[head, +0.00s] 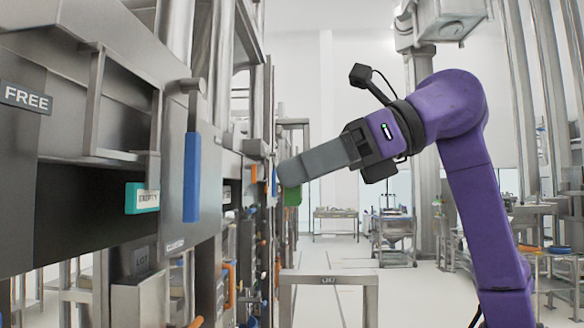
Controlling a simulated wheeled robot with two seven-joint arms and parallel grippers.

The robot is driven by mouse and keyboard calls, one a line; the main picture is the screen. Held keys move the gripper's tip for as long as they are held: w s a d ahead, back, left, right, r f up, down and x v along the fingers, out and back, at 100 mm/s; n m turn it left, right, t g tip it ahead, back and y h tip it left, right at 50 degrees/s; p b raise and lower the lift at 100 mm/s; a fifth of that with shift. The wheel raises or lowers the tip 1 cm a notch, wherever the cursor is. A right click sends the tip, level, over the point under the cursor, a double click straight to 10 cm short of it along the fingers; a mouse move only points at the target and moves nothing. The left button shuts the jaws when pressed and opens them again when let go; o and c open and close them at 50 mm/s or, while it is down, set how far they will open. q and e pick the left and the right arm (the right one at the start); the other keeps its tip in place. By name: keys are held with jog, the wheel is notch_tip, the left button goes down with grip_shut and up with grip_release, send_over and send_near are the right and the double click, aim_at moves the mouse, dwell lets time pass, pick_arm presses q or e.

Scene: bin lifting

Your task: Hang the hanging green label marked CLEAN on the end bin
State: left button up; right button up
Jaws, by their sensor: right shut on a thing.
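My right gripper (288,176) reaches in from the right and is shut on the green label (292,195), which hangs just below its fingertips. The label is small here and I cannot read any writing on it. The gripper and label are close to the right end of the metal row at left; I cannot tell whether the label touches anything there. Which part is the end bin is not clear at this angle. My left gripper is not in view.
A large grey metal frame fills the left, with a sign reading FREE (26,97), a teal label (142,198) and a blue strip (191,178). A low metal stand (328,279) is below my gripper. A cart (394,238) stands farther back on open floor.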

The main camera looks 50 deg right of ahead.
jog(key=s+d+p, duration=0.3)
jog(key=s+d, duration=0.4)
jog(key=s, duration=0.2)
jog(key=shift+s+d+p, duration=0.2)
jog(key=shift+p, duration=0.2)
jog(key=shift+a, duration=0.1)
dwell(0.5)
